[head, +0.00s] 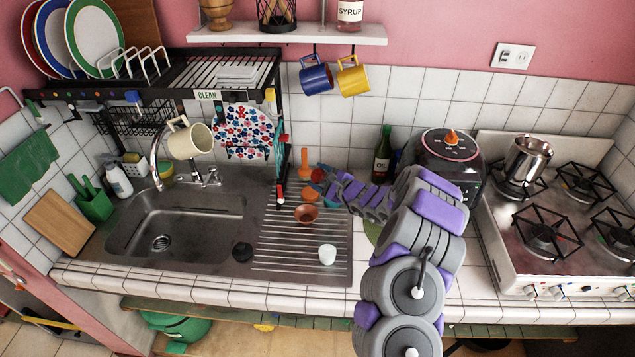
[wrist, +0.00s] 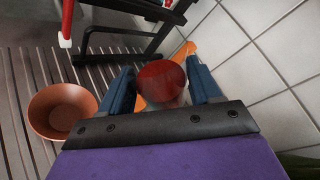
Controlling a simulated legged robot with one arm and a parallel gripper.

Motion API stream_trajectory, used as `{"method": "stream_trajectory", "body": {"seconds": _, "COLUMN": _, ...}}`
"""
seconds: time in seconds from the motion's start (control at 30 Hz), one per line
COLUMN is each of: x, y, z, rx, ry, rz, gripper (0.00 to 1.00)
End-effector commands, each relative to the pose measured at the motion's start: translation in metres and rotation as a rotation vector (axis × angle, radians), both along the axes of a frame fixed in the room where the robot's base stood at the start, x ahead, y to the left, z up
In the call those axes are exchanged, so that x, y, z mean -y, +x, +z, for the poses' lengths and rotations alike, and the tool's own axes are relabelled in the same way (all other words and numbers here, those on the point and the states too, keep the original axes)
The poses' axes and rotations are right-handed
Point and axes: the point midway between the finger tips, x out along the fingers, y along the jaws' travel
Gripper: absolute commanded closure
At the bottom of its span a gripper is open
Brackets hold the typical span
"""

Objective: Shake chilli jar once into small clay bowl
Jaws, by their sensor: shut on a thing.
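The chilli jar (wrist: 161,80) shows as a round dark red top between the two blue fingers of my gripper (wrist: 163,86) in the wrist view. The gripper is shut on it; the jar's lower body is mostly hidden. In the head view the jar's red top (head: 317,175) and my gripper (head: 325,186) are above the back of the ribbed drainboard. The small clay bowl (wrist: 62,110) is at left in the wrist view, apart from the jar. In the head view the bowl (head: 306,214) stands upright on the drainboard, in front of the gripper.
A white cup (head: 327,254) stands nearer the front of the drainboard (head: 285,260). An orange utensil (head: 304,165) is behind the gripper by the tiled wall. The black rack (head: 281,140) stands close on the left. An oil bottle (head: 383,155) and black cooker (head: 446,155) are right.

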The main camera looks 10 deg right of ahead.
Motion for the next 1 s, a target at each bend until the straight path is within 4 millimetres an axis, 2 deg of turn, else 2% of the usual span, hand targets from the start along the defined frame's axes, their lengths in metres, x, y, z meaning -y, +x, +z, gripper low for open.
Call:
{"method": "stream_trajectory", "body": {"seconds": 0.3, "x": -0.011, "y": -0.004, "z": -0.008, "rx": 0.104, "ry": -0.091, "rz": 0.003, "gripper": 0.72}}
{"method": "stream_trajectory", "body": {"seconds": 1.0, "x": -0.014, "y": -0.011, "z": -0.021, "rx": 0.325, "ry": -0.281, "rz": 0.002, "gripper": 0.72}}
